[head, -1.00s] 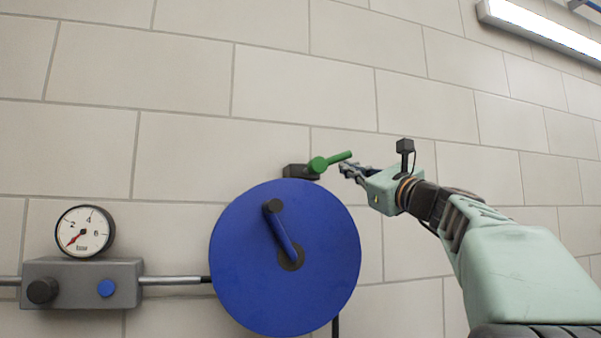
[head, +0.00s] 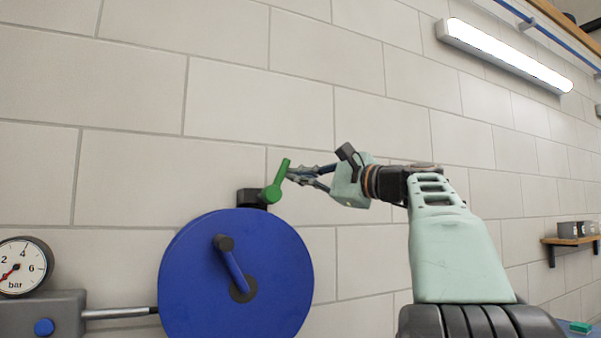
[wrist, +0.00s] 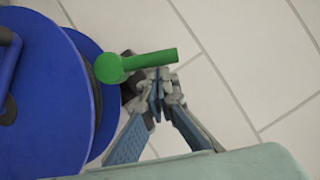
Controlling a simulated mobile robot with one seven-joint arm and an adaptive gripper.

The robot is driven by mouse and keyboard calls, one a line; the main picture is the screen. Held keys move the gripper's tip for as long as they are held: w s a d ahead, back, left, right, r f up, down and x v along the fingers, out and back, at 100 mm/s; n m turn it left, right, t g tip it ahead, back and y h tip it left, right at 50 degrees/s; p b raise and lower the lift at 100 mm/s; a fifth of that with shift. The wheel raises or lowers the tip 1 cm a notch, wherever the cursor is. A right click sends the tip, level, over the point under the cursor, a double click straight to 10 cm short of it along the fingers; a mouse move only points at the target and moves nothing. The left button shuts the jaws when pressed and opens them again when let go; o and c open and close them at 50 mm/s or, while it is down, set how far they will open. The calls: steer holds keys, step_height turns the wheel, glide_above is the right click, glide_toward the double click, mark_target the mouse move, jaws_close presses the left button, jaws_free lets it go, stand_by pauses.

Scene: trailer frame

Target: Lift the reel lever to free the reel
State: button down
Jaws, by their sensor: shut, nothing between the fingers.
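The green reel lever (head: 279,180) sits on a dark block (head: 250,199) at the upper right rim of the blue reel (head: 190,290). The lever points steeply up, leaning a little to the right. My gripper (head: 290,173) is at the right side of the lever, its fingertips close against it. In the wrist view the lever (wrist: 150,62) lies across just beyond my fingertips (wrist: 159,88), which meet with nothing between them. I cannot tell whether they touch the lever. The reel's crank arm (head: 233,268) points up and left.
A pressure gauge (head: 22,266) and grey valve block (head: 40,314) are at the lower left, with a pipe (head: 120,312) running to the reel. A lamp (head: 505,55) is on the upper right wall, and a shelf (head: 572,240) is farther right. The wall above the lever is bare.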

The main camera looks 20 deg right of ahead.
steer(key=shift+a+r+n, duration=0.15)
steer(key=shift+a+n, duration=0.05)
steer(key=shift+n, duration=0.2)
steer(key=shift+s, duration=0.1)
stand_by(0.4)
